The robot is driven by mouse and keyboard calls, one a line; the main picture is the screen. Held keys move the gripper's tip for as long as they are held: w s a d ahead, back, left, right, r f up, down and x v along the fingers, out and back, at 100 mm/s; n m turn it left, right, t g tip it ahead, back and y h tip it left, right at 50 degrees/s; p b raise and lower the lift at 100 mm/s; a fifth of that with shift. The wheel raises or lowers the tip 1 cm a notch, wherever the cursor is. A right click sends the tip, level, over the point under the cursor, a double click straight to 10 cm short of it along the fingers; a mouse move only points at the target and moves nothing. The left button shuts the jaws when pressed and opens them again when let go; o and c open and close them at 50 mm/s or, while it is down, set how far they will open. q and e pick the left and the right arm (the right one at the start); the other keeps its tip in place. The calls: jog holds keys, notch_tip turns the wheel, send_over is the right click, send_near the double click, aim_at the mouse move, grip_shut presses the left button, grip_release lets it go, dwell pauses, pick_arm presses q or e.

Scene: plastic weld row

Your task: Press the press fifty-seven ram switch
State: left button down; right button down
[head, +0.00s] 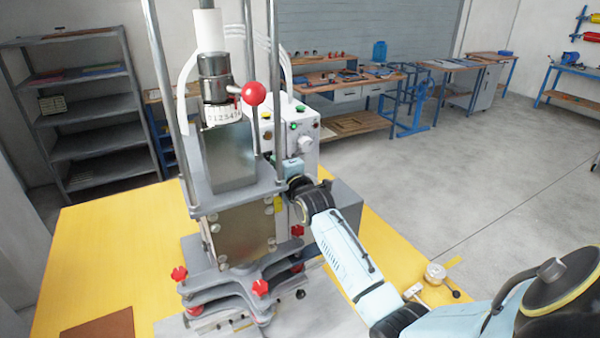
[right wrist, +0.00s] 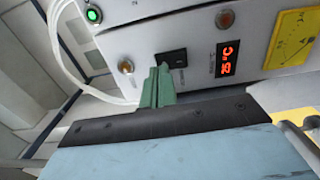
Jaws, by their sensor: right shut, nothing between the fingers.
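The press (head: 235,170) stands on a yellow-topped table, with a white control box (head: 300,150) behind it. In the right wrist view the control box face (right wrist: 200,45) shows a black rocker switch (right wrist: 172,58) between an amber round light (right wrist: 126,66) and a red temperature display (right wrist: 227,58). I cannot read which one is the ram switch. My right gripper (right wrist: 160,85) is shut and empty, its green fingertips just below the rocker switch in the picture. I cannot tell whether they touch it. In the head view the press column partly hides this gripper. My left gripper is not in view.
A red ball-ended lever (head: 253,94) sticks out from the press. Steel posts stand close to my right gripper. A dial gauge (head: 436,273) lies on the yellow table (head: 90,240).

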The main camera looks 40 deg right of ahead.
pick_arm(q)
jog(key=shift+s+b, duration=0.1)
jog(key=shift+b, duration=0.45)
pick_arm(e)
jog(key=s+a+r, duration=0.1)
jog(key=s+a, duration=0.1)
jog(key=s, duration=0.9)
jog(key=shift+s+r, duration=0.2)
jog(key=shift+s, duration=0.05)
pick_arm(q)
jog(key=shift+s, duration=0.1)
